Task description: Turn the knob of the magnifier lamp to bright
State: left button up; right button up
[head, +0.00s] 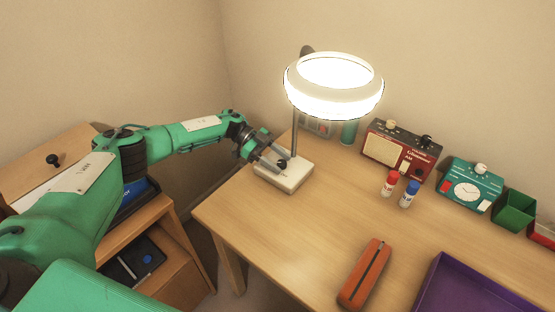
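The magnifier lamp stands at the desk's far left corner, with a white square base (296,177), a thin post and a ring head (334,88) that glows bright white. A small dark knob (283,163) sits on top of the base. My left gripper (277,160) reaches in from the left at the base, with its fingers apart on either side of the knob. Whether the fingers touch the knob is too small to tell. My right gripper is not in view.
On the desk (300,240) are a red radio (400,147), a teal clock radio (470,187), a red-capped bottle (389,184), a blue-capped bottle (409,194), an orange case (364,274), a purple tray (440,268) and a green bin (513,212). The desk's front left is clear.

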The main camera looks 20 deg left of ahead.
pick_arm(q)
jog(key=shift+a, duration=0.1)
jog(key=shift+w+a+r, duration=0.1)
jog(key=shift+a, duration=0.1)
jog(key=b+v, duration=0.3)
jog(key=v, duration=1)
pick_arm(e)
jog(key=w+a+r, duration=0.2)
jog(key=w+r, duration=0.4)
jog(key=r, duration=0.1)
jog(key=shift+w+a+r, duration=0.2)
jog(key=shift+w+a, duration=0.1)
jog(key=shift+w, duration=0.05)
pick_arm(q)
jog(key=shift+r, duration=0.1)
